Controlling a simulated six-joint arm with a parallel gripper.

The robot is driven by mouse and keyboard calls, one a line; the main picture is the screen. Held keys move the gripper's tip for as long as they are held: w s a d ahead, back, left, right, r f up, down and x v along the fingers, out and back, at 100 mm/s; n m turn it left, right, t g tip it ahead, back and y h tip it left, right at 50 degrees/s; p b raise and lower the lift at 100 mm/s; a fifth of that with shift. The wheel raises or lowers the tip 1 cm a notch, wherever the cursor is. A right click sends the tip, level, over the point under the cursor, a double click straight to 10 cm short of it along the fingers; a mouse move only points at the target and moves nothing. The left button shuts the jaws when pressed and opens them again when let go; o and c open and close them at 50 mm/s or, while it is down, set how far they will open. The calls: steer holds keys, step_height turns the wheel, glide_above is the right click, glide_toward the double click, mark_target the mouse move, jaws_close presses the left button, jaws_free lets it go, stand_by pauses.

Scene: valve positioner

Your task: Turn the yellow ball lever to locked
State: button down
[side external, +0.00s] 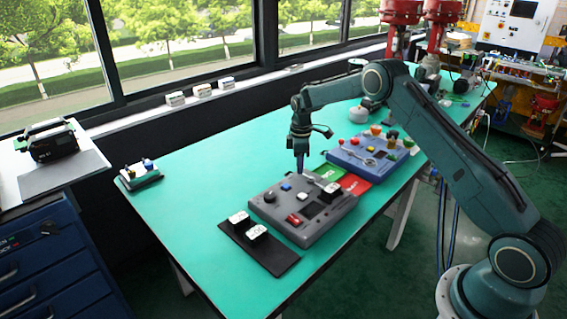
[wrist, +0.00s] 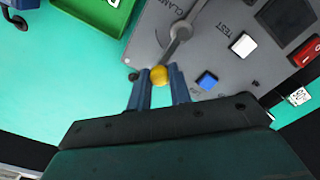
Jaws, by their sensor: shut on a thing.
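The yellow ball (wrist: 159,75) is the end of a grey lever (wrist: 172,48) on the grey valve panel (wrist: 160,20). The lever runs from its round pivot (wrist: 181,31) down and slightly left to the ball. My gripper (wrist: 160,80) is shut on the ball, with one blue finger on each side. A printed word, apparently CLAMP, is near the pivot; no locked label is readable. In the side external view my gripper (side external: 299,168) reaches down to the back edge of the panel (side external: 325,222), and the ball cannot be made out there.
A white button (wrist: 243,45), blue button (wrist: 207,80) and red switch (wrist: 308,53) are on the panel. A green tray (side external: 329,171) and red tray (side external: 354,183) lie behind it, before a blue box (side external: 350,158). A black mat (side external: 270,262) lies in front. The table's left is mostly clear.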

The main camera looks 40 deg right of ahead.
mark_target(316, 174)
steer(key=shift+d+m, duration=0.15)
steer(key=shift+m, duration=0.15)
steer(key=shift+d+m, duration=0.5)
steer(key=shift+m, duration=0.7)
steer(key=m, duration=0.1)
steer(key=d+m, duration=0.1)
steer(key=m, duration=0.1)
steer(key=shift+s+d, duration=0.2)
steer(key=shift+s, duration=0.1)
steer(key=m, duration=0.2)
steer(key=s+d+m, duration=0.1)
steer(key=m, duration=0.1)
steer(key=shift+d+r, duration=0.1)
steer(key=shift+s+d+m, duration=0.25)
steer(key=shift+s+m, duration=0.15)
steer(key=shift+m, duration=0.65)
steer(key=shift+s+d+m, duration=0.2)
steer(key=shift+s+m, duration=0.15)
steer(key=shift+m, duration=0.7)
steer(key=c, duration=1.3)
jaws_free()
